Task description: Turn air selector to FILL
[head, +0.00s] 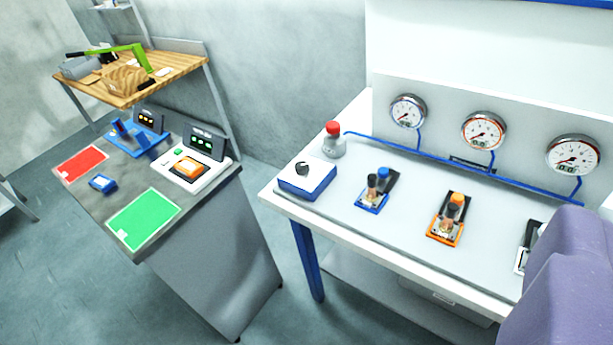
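A small box with a white top and blue sides (307,182) stands at the left front of the white bench. A black rotary knob (302,169) sits on its top and looks like the air selector. Its markings are too small to read, so I cannot tell which position it points to. My gripper's fingers do not show in this view. A purple rounded part, which appears to be my own arm, fills the lower right corner and hides the bench's right end.
The bench (393,262) carries a red-capped grey fitting (333,142), a blue clamp station (376,192) and an orange clamp station (448,222). Several gauges (484,130) stand behind, joined by a blue pipe. A grey cabinet (205,255) is at left, with open floor between.

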